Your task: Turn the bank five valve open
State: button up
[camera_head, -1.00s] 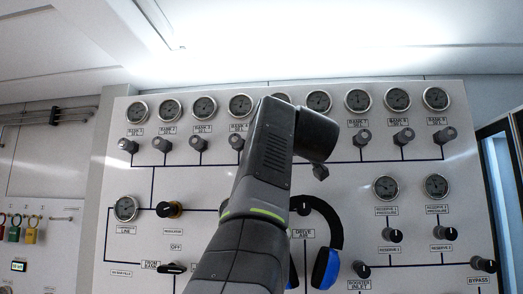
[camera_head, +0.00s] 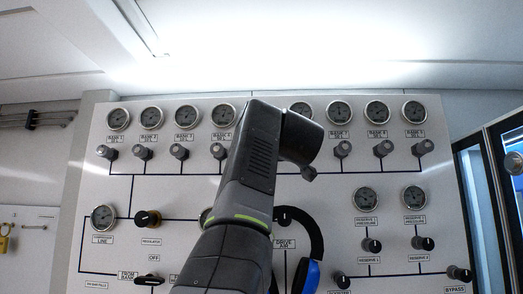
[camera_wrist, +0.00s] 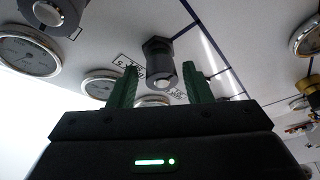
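In the wrist view, a dark valve knob (camera_wrist: 159,58) with a pale round end shows between the two green fingers of my gripper (camera_wrist: 163,80). The fingers are open, one on each side of the knob, with gaps visible; I cannot tell how deep they reach around it. A label (camera_wrist: 130,68) beside the knob is partly covered and hard to read. In the head view, my arm hides the bank five place in the top row, between the bank four valve (camera_head: 218,151) and the bank seven valve (camera_head: 343,149). My gripper is hidden there too.
Neighbouring gauges (camera_wrist: 29,55) and another knob (camera_wrist: 55,12) lie close by in the wrist view. The white panel (camera_head: 330,190) carries several more valves, including the regulator knob (camera_head: 147,218). A blue and black headset (camera_head: 311,245) hangs below my arm.

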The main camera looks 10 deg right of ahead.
jog(key=shift+o, duration=0.2)
jog(key=shift+f, duration=0.1)
jog(key=s+f+b, duration=0.2)
jog(key=s+b, duration=0.3)
jog(key=s, duration=0.8)
jog(key=shift+s+d+f, duration=0.2)
jog(key=shift+s+d, duration=0.1)
jog(key=shift+d, duration=0.1)
jog(key=shift+w, duration=0.2)
jog(key=w+r+p, duration=0.2)
jog(key=w+p, duration=0.3)
jog(key=w, duration=0.8)
jog(key=shift+w+a+r, duration=0.15)
jog(key=shift+a+r, duration=0.05)
jog(key=shift+a, duration=0.2)
